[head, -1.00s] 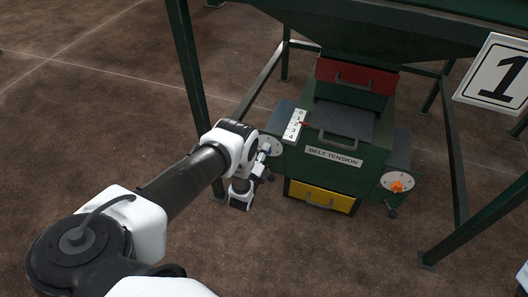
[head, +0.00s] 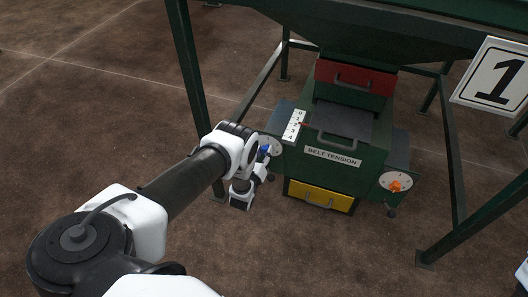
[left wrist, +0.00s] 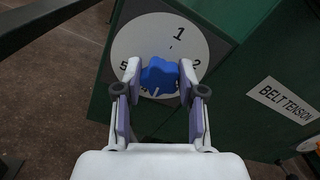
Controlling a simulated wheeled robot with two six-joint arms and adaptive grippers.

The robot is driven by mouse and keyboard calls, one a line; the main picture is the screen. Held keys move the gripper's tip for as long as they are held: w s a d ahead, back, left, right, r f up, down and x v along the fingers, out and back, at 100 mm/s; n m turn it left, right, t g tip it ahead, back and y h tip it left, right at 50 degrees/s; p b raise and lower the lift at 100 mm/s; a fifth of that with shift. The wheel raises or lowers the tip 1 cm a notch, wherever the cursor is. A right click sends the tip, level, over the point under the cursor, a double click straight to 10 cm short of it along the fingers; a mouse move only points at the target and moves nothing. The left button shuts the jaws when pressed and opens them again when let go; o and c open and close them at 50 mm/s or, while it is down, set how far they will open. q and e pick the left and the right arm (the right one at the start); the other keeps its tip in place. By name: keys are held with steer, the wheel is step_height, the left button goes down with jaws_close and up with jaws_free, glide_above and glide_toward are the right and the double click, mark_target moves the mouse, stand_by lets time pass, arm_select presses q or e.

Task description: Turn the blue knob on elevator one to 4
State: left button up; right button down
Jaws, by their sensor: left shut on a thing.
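The blue knob (head: 265,149) sits on a white round dial (head: 272,144) on the left side of the green machine. In the left wrist view the blue knob (left wrist: 160,76) is between the two fingers of my left gripper (left wrist: 158,84), which is shut on it. A pointer mark on the knob is too small to read surely. In the head view my left gripper (head: 262,164) is at the dial. My right gripper is not in view.
A sign with 1 (head: 496,77) hangs at the right. The machine has an orange knob (head: 395,186) on its right dial, a red drawer (head: 355,78), a yellow drawer (head: 320,196) and a 0-to-4 scale (head: 295,124). Green frame legs (head: 190,75) stand around it.

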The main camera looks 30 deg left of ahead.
arm_select(q)
steer(key=shift+m, duration=0.7)
steer(key=o, duration=1.2)
steer(key=shift+c, duration=0.2)
steer(key=v, duration=1.2)
steer(key=shift+f, duration=0.1)
